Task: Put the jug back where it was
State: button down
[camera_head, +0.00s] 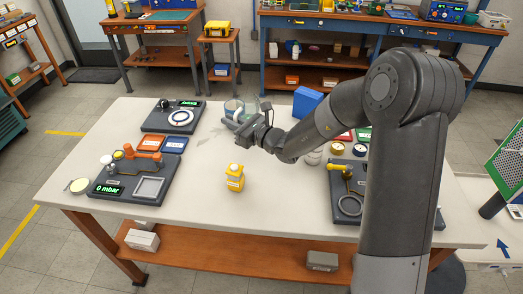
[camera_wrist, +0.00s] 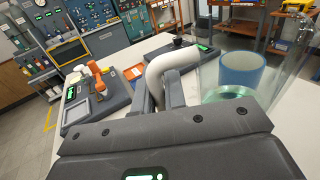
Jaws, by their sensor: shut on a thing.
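A clear jug with a pale white handle (camera_wrist: 172,62) fills the right of the wrist view. Its transparent wall (camera_wrist: 290,88) shows some greenish liquid low inside. My gripper (camera_wrist: 160,95) is shut on the handle, with one finger on each side. In the head view my gripper (camera_head: 264,118) is over the back middle of the white table (camera_head: 200,200), and my wrist partly hides the jug. A blue cylinder (camera_wrist: 242,72) shows through the jug; I cannot tell whether it is inside or behind. Whether the jug touches the table is unclear.
A dark station with a ring (camera_head: 180,118) is at the back left, a "0 mbar" station (camera_head: 130,180) at the front left. A blue box (camera_head: 307,102) and gauges (camera_head: 337,148) are to the right. The front middle is clear.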

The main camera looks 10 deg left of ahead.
jog(key=s+d+r, duration=0.1)
jog(key=s+d, duration=0.1)
jog(key=d, duration=0.3)
jog(key=shift+m, duration=0.3)
jog(key=shift+a+f, duration=0.1)
jog(key=shift+f, duration=4.8)
jog(key=c, duration=1.5)
grip_release()
jog(key=shift+f, duration=0.1)
